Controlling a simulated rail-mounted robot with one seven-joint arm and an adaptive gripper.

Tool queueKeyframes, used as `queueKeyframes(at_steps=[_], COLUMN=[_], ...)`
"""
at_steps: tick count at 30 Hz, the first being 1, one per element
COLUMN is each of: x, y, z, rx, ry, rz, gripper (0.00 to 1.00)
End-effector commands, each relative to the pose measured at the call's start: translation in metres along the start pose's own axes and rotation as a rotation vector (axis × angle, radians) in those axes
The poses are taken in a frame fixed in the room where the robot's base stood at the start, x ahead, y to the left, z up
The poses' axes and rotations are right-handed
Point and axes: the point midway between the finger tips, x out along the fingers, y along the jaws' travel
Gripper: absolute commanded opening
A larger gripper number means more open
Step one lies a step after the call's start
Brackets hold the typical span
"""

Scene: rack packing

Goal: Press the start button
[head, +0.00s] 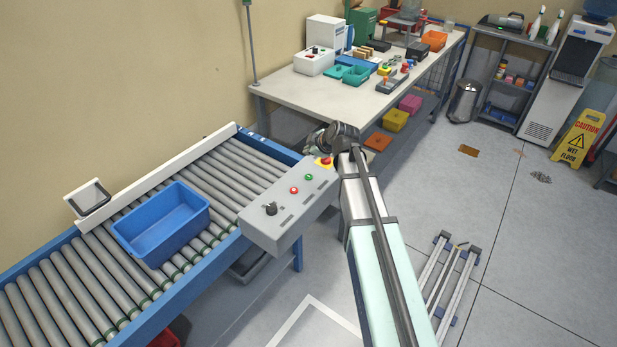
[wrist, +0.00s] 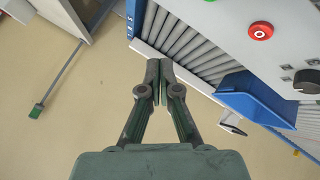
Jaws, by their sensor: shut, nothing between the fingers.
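The grey control box (head: 262,228) stands beside the conveyor. It carries a green button (head: 308,178), a red button (head: 294,190), a black knob (head: 270,208) and a red mushroom button (head: 325,161) on a yellow base. I cannot read which is marked start. My gripper (wrist: 159,68) is shut and empty, apart from the buttons in that picture. In the head view it is at the box's far end, partly hidden by my arm.
A blue bin (head: 161,247) sits on the roller conveyor (head: 66,282), left of the control box. A workbench (head: 300,92) with trays and devices stands behind. A wet floor sign (head: 577,139) and a trash can (head: 464,102) are at right. The right floor has some open room.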

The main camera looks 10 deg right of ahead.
Motion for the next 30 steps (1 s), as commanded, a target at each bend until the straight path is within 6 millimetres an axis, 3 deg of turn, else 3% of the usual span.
queueKeyframes(at_steps=[21,30], x=[0.055,0.060], y=[-0.040,-0.044], z=[0.040,0.044], rx=[0.000,0.000], ry=[0.000,0.000], rz=[0.000,0.000], gripper=[0.00,0.00])
